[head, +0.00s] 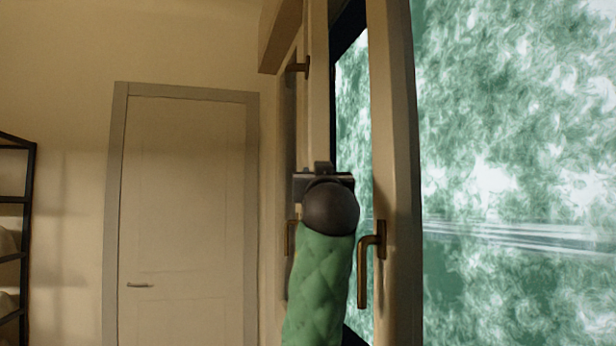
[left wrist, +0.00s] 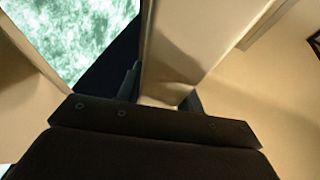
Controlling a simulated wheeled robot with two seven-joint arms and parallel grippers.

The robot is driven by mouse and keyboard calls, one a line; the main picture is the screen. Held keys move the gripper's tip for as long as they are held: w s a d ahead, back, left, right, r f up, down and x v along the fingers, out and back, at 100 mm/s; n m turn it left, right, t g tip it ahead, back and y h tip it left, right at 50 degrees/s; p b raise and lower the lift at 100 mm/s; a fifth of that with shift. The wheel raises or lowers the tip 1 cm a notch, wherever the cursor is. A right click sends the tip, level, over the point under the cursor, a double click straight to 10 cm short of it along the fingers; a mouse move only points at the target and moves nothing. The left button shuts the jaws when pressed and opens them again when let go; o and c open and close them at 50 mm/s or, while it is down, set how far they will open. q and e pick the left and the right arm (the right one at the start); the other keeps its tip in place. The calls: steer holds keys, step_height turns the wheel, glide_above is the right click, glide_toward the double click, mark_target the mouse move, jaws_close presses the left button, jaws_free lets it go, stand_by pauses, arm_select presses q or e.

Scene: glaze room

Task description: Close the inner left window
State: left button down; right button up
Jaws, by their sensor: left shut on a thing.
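The beige window sash (head: 316,95) at the center of the head view stands open, its edge turned toward me. My left gripper (head: 324,168) is at that sash, with the dark wrist hiding its fingertips. In the left wrist view, the gripper (left wrist: 163,90) is shut on the sash's beige edge (left wrist: 185,45), one finger on each side. Another beige sash or frame post (head: 392,130) with a bronze lever handle (head: 371,262) stands just to the right. My right gripper is not in view.
Green-white window glass (head: 515,140) fills the right side. A closed door (head: 190,200) is in the back wall. A dark shelf rack (head: 30,210) stands at the far left. The space before the door looks clear.

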arm_select(q)
steer(key=shift+d+r, duration=0.1)
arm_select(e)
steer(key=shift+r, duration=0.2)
arm_select(q)
steer(key=c, duration=0.9)
jaws_free()
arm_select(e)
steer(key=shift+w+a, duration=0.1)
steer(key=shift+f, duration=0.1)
arm_select(q)
steer(key=shift+b+v, duration=1.25)
steer(key=shift+v, duration=2.65)
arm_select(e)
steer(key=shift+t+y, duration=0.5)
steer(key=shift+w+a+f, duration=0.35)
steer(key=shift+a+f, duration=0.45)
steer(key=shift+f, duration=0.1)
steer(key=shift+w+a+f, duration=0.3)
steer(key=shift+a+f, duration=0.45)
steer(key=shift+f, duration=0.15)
